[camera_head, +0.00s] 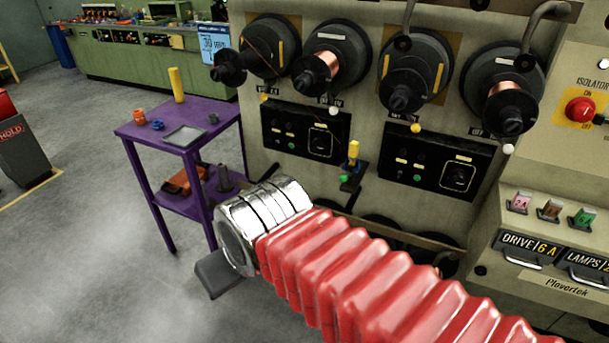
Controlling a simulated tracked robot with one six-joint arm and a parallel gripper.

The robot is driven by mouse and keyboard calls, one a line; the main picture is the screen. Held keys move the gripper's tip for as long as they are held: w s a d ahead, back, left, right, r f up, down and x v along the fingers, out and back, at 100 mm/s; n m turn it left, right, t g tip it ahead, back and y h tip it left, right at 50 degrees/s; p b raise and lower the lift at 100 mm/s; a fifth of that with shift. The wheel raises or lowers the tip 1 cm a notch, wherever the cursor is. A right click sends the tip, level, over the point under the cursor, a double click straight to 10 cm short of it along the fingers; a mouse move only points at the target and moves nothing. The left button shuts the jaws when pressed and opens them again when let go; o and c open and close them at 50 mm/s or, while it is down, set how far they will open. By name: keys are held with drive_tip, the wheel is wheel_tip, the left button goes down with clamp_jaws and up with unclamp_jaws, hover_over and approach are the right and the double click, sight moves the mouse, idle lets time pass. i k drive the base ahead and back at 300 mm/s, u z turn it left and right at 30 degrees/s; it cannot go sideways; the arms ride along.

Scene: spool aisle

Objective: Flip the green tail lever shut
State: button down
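No part in view is plainly marked as the green tail lever. A small green piece (344,178) shows at the foot of a yellow upright handle (354,153) on the machine front. A green block (583,216) sits at the right on the sloped panel. I cannot tell whether either is the lever, or whether it is open or shut. My gripper (220,274) is at lower centre, past the silver wrist and red bellows of my arm. Only a dark flat part of it shows, over the floor left of the machine, apart from both green pieces. Its fingertips are not clear.
Several dark spools, some wound with copper wire (343,57), stick out from the machine. A purple table (190,141) with small parts stands at left. A red isolator knob (580,109) is at right. Grey floor (90,235) is free at left.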

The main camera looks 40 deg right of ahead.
sight(344, 177)
drive_tip(key=u, duration=0.3)
drive_tip(key=i, duration=0.95)
drive_tip(key=u, duration=0.1)
